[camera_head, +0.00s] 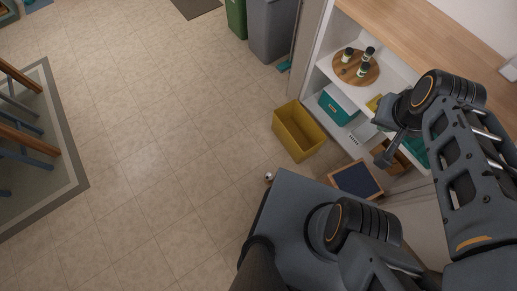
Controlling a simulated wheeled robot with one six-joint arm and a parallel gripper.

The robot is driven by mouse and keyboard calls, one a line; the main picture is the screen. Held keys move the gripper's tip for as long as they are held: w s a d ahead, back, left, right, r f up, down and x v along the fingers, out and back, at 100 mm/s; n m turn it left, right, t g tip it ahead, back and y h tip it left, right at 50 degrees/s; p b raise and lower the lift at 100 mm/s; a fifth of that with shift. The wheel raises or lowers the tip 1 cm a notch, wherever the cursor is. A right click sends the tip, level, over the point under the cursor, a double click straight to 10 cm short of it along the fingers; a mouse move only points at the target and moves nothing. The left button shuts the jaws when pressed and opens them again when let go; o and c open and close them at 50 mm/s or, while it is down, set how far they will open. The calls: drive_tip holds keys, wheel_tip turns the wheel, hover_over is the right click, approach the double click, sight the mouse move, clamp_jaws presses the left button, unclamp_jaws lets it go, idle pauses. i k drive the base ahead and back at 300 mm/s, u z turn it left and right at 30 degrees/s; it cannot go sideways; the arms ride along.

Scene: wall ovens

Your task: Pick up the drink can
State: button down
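I cannot make out a drink can for certain. Small dark containers with pale green bands (363,62) stand on a round wooden board (341,73) on the upper shelf; they look like jars or bottles. A tiny pale and dark object (269,176) shows on the floor beside my base, too small to identify. My gripper (381,142) is in front of the shelves at the right, below and right of the round board. Its fingers are seen at an angle, and I cannot tell whether they are open or shut. I see nothing clearly held.
A yellow bin (300,131) stands on the floor by the shelf unit (322,66). A teal box (338,106) is on a lower shelf. Green (236,17) and grey (270,30) bins stand at the top. Chairs (22,135) are at left. The middle floor is clear.

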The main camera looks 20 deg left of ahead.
sight(268, 179)
drive_tip(key=u, duration=0.3)
drive_tip(key=k, duration=0.8)
drive_tip(key=u, duration=2.4)
drive_tip(key=i, duration=1.35)
drive_tip(key=z, duration=3.1)
drive_tip(key=i, duration=0.5)
drive_tip(key=z, duration=0.1)
